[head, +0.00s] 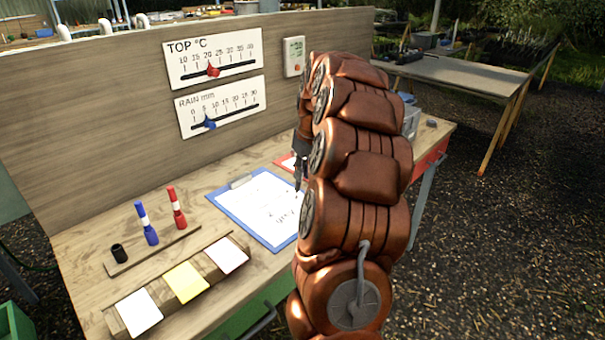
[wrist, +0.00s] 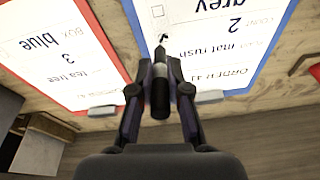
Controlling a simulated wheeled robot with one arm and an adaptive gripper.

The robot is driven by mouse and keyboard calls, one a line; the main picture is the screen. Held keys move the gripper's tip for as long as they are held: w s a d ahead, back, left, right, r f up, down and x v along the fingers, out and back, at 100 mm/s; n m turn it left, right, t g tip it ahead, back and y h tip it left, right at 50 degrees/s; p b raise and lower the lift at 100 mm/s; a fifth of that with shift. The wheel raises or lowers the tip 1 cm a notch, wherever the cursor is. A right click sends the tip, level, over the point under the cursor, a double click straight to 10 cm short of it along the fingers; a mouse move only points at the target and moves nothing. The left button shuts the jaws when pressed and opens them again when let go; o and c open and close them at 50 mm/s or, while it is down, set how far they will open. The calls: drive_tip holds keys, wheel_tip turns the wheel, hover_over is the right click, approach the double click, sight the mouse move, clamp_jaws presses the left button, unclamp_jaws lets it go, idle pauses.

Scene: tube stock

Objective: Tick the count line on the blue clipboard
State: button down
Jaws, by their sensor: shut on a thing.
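The blue clipboard (head: 228,209) lies on the bench with a white sheet. In the wrist view the blue clipboard (wrist: 288,20) is at the upper right; its sheet reads mat rush, count 2, box grey. My gripper (head: 299,160) is over the sheet's right side, shut on a black marker (wrist: 160,88). The marker's uncapped tip points at the sheet's edge by the count line. A small dark mark shows just beyond the tip; I cannot tell whether the tip touches the paper. My arm hides part of the bench.
A red clipboard (wrist: 110,42), reading tea tree, 3, blue, lies beside the blue one. A wooden rack (head: 150,250) holds a blue marker (head: 148,225), a red marker (head: 177,210) and a black cap (head: 118,253). White and yellow cards (head: 186,281) line the front edge. Gauge boards hang behind.

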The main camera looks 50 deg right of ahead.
drive_tip(key=shift+w+v, duration=0.2)
drive_tip(key=shift+v, duration=0.85)
